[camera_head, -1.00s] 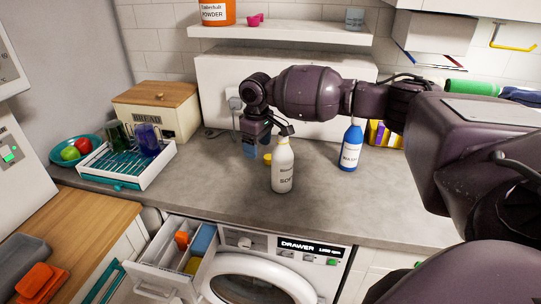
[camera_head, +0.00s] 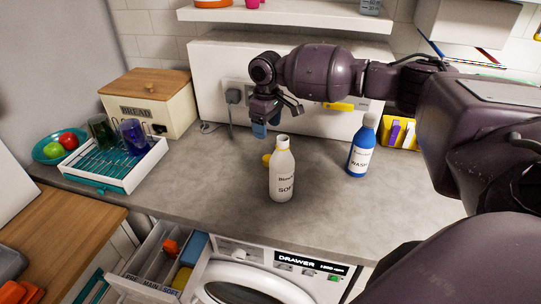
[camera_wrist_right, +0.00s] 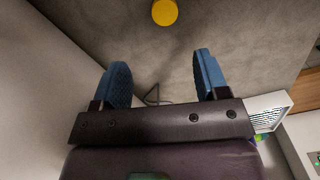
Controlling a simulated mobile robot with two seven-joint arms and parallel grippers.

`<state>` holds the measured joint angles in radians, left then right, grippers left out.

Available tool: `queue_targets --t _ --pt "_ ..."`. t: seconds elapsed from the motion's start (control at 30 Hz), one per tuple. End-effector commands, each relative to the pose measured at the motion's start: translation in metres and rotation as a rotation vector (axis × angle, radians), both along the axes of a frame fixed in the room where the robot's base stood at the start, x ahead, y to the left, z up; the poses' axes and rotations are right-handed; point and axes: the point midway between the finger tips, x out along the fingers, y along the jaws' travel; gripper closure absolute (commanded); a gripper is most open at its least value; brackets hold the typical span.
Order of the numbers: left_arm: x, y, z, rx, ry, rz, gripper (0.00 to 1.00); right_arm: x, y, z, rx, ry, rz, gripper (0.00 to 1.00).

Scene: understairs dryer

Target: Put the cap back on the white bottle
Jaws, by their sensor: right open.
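The white bottle (camera_head: 282,174) stands upright and uncapped on the grey counter. A round yellow cap (camera_head: 266,159) lies on the counter just behind and left of it, partly hidden by the bottle in the head view. The cap also shows at the top edge of the wrist view (camera_wrist_right: 164,12), beyond the fingertips. My right gripper (camera_head: 265,126) hangs above and behind the cap, apart from cap and bottle. Its two blue fingers (camera_wrist_right: 163,78) are spread with nothing between them. My left gripper is in neither view.
A blue bottle (camera_head: 362,147) stands to the right, near a yellow bin (camera_head: 402,134). A white tray (camera_head: 122,177) with glasses and a bread box (camera_head: 150,103) are at the left. The wall socket and cable (camera_head: 233,97) are behind my gripper. The front counter is clear.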

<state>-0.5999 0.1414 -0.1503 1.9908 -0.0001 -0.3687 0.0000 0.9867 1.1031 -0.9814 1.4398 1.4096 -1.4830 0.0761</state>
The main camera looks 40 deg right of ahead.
Motion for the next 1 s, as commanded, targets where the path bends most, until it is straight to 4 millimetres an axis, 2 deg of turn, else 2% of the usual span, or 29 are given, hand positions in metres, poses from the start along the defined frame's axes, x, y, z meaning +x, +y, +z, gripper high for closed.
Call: queue_targets --t 0.47,0.57,0.83,1.0 --pt "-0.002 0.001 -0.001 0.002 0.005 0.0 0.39 0.0 0.0 -0.003 0.0 0.0 0.0 0.33" --pt "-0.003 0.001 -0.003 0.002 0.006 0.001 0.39 0.0 0.0 -0.01 0.0 0.001 0.0 0.33" --pt "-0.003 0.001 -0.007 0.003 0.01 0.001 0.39 -0.001 0.001 -0.048 0.001 0.003 0.0 0.33" --pt "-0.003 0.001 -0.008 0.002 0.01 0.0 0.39 -0.001 0.001 -0.057 0.0 0.0 0.0 0.33"
